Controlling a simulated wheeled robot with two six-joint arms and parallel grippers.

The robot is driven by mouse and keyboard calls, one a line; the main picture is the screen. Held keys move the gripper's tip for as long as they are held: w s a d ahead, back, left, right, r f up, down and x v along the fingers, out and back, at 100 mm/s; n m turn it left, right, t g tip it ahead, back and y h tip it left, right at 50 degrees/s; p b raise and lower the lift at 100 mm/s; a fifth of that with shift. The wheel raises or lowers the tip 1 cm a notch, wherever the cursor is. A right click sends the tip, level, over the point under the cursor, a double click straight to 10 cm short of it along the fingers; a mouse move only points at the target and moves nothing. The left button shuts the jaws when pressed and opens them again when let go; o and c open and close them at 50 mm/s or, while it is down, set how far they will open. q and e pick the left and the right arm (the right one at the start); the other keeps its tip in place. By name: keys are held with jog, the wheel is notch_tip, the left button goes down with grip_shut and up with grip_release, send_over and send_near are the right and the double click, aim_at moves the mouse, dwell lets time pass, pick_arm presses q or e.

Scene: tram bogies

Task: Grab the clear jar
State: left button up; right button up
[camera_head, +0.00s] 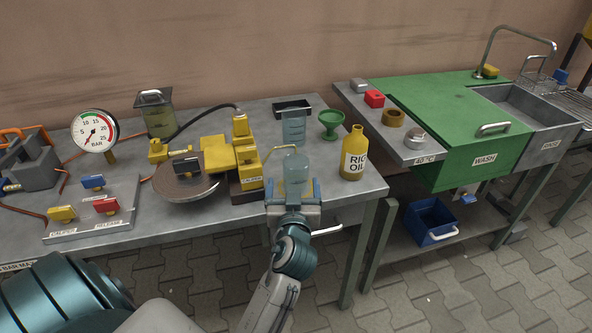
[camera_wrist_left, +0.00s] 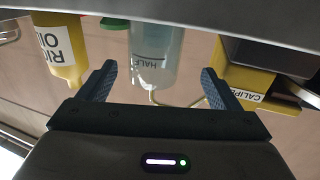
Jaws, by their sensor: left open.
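The clear jar (camera_head: 297,168) stands near the front edge of the grey workbench, just beyond my left gripper (camera_head: 292,187). Its lower part is hidden behind the gripper. In the left wrist view, which is upside down, a clear jar (camera_wrist_left: 152,52) marked HALF, with pale bluish contents, shows ahead between the two spread fingers of the left gripper (camera_wrist_left: 159,73). The fingers are open and empty, one to each side of the jar, with visible gaps. I cannot tell whether the tips have reached its sides. My right gripper is not in view.
A yellow RIG OIL bottle (camera_head: 354,153) stands to the right of the jar. A yellow caliper (camera_head: 243,165) and a dark disc (camera_head: 186,184) are on the left. Behind are a clear beaker (camera_head: 294,128) and a green funnel (camera_head: 331,122). The green wash unit (camera_head: 440,110) is at right.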

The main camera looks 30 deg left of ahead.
aim_at(294, 179)
pick_arm(q)
jog(key=x, duration=0.2)
jog(key=shift+w+a, duration=0.2)
jog(key=shift+w, duration=0.2)
jog(key=shift+w+a, duration=0.1)
jog(key=shift+w, duration=0.15)
jog(key=x, duration=0.2)
jog(key=p+x, duration=0.1)
jog(key=x, duration=0.1)
jog(key=shift+w+r, duration=0.25)
jog(key=shift+w, duration=0.15)
jog(key=c, duration=1.1)
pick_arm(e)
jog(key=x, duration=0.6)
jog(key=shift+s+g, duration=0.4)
pick_arm(q)
jog(key=shift+r+p, duration=0.2)
jog(key=shift+p, duration=0.15)
